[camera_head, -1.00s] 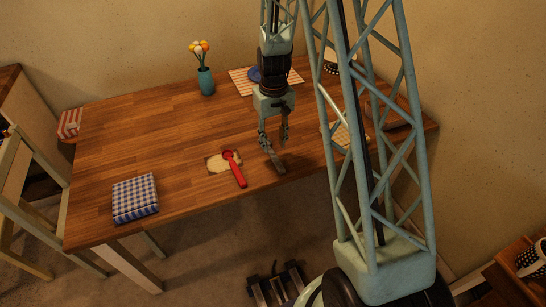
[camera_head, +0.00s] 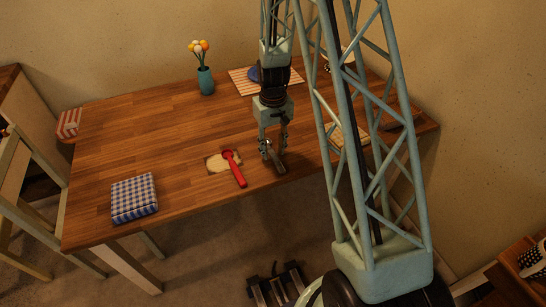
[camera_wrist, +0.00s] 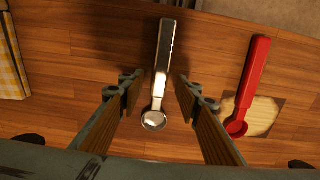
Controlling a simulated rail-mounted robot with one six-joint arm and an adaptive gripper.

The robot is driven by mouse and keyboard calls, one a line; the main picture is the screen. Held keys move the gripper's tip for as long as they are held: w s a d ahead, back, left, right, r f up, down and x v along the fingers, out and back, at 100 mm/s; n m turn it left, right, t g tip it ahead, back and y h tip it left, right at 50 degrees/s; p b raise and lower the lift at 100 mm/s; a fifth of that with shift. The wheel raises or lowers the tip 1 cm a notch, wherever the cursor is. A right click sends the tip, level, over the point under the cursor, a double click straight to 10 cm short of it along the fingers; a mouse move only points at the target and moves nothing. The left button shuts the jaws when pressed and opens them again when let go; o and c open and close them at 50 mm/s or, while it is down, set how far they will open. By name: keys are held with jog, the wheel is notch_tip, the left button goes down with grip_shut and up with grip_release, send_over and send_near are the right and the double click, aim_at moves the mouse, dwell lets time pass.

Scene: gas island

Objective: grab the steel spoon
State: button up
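The steel spoon (camera_wrist: 162,70) lies on the wooden table between my two fingers in the wrist view, its round bowl toward the bottom of that picture and its handle toward the table edge. In the head view the spoon (camera_head: 279,164) shows at my fingertips, partly hidden by them. My gripper (camera_wrist: 158,100) is open, with clear space between each finger and the spoon. In the head view my gripper (camera_head: 273,148) points down over the spoon, low above the table.
A red spoon (camera_head: 235,168) rests across a tan patch (camera_head: 214,163) to the left of my gripper. A blue checked cloth (camera_head: 134,197) lies at the front left. A teal flower vase (camera_head: 206,81) stands at the back. The table (camera_head: 150,130) is bare at left centre.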

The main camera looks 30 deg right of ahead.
jog(key=shift+f, duration=0.45)
jog(key=shift+c, duration=0.4)
jog(key=c, duration=0.8)
jog(key=shift+c, duration=0.2)
jog(key=shift+r, duration=0.1)
jog(key=shift+r+p, duration=0.4)
jog(key=shift+r, duration=1.35)
jog(key=s+a, duration=0.2)
jog(key=s, duration=0.5)
jog(key=s+a+r, duration=0.1)
jog(key=s+a, duration=0.1)
jog(key=s, duration=0.6)
jog(key=shift+s+a+r+p, duration=0.2)
jog(key=shift+a+p, duration=0.05)
jog(key=shift+p, duration=0.05)
